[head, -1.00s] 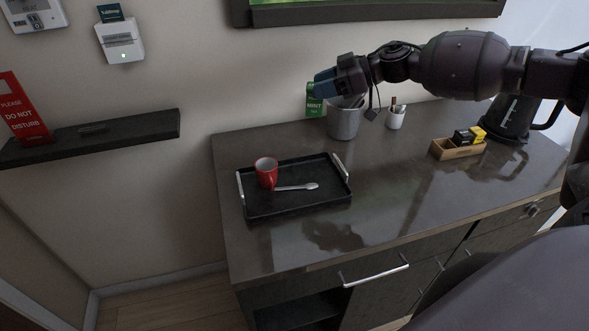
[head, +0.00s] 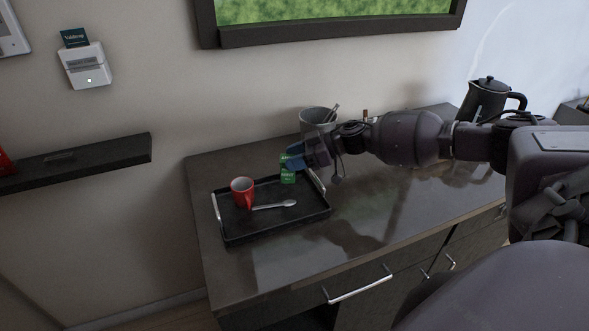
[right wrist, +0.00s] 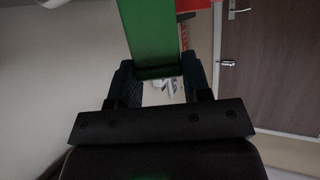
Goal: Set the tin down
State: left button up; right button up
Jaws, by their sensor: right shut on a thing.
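The tin (head: 288,176) is a small green box with pale lettering. My right gripper (head: 291,162) is shut on its upper part and holds it upright at the back right of the black tray (head: 236,233). I cannot tell whether the tin's bottom touches the tray. In the right wrist view the green tin (right wrist: 150,35) sits between the two dark fingers. A red mug (head: 242,190) and a silver spoon (head: 275,205) lie on the tray, to the left of and in front of the tin. My left gripper is not in view.
The tray has silver handles and stands on a dark glossy counter (head: 370,220). A grey bucket (head: 316,121) with something in it stands behind my right gripper. A black kettle (head: 486,101) is at the back right. The counter right of the tray is clear.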

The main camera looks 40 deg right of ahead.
jog(key=shift+f, duration=1.85)
jog(key=shift+f, duration=0.15)
jog(key=o, duration=0.9)
jog(key=shift+o, duration=0.2)
jog(key=shift+d+r, duration=0.1)
jog(key=shift+r, duration=0.1)
jog(key=v, duration=1.2)
